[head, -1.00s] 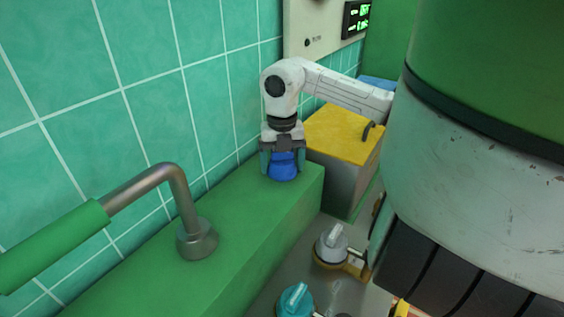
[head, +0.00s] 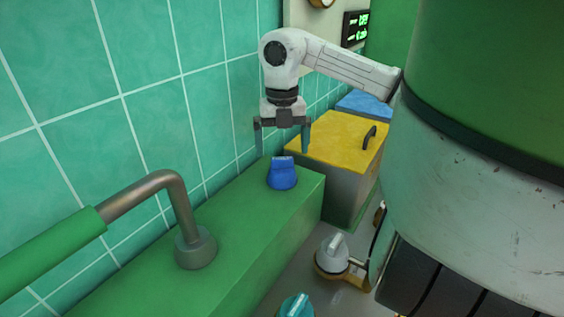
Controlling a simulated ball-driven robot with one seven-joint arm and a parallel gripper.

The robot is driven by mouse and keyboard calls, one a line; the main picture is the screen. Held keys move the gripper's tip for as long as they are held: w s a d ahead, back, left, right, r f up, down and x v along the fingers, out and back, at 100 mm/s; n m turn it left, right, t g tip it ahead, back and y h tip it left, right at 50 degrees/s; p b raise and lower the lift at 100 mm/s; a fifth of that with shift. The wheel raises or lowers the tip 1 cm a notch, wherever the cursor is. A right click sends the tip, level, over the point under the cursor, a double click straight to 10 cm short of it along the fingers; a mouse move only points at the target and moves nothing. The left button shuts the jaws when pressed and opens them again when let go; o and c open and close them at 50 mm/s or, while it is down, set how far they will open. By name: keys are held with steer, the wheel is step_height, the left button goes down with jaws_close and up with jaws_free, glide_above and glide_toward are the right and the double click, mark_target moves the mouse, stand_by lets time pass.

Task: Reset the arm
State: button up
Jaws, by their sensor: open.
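My gripper (head: 282,148) is open and empty, pointing down above the green ledge, with its fingers spread. It hangs just above a blue knob (head: 283,176), apart from it. The blue knob stands upright near the far end of the green ledge. My white arm reaches from the right, behind the large green and white body, to the gripper.
A bent metal lever with a green handle (head: 60,250) rises from the ledge (head: 235,238) at left. A yellow-lidded box (head: 335,140) and a blue-lidded box (head: 363,105) stand behind. A white knob (head: 333,252) and a teal knob (head: 295,306) sit below. Green tiles wall the left.

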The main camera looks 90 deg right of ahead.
steer(key=shift+r, duration=1.5)
